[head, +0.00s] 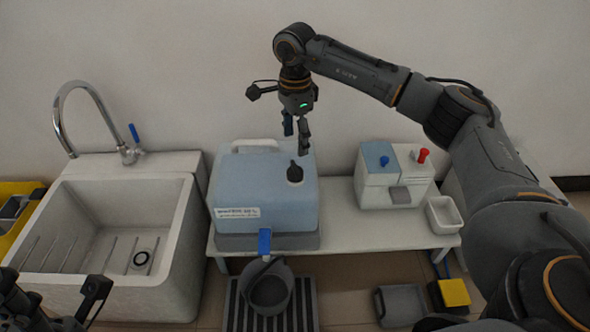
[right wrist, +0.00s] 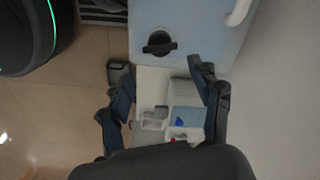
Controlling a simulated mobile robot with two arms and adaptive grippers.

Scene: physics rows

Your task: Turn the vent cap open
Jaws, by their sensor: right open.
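The vent cap (head: 294,173) is a small black cap with a raised grip on top of a pale blue container (head: 250,196). In the right wrist view the cap (right wrist: 159,43) is a dark disc with a bar across it. My right gripper (head: 297,138) is open and empty, pointing down above the cap and apart from it. Its fingers also show in the right wrist view (right wrist: 162,95), with nothing between them. My left gripper (head: 55,300) is partly in view at the bottom left corner, and its jaw opening is unclear.
The container stands on a low white bench (head: 345,236), with a blue tap (head: 264,243) in front above a grey jug (head: 268,286). A white-and-blue box (head: 392,178) and small white bin (head: 444,214) stand right. A sink (head: 120,230) is left.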

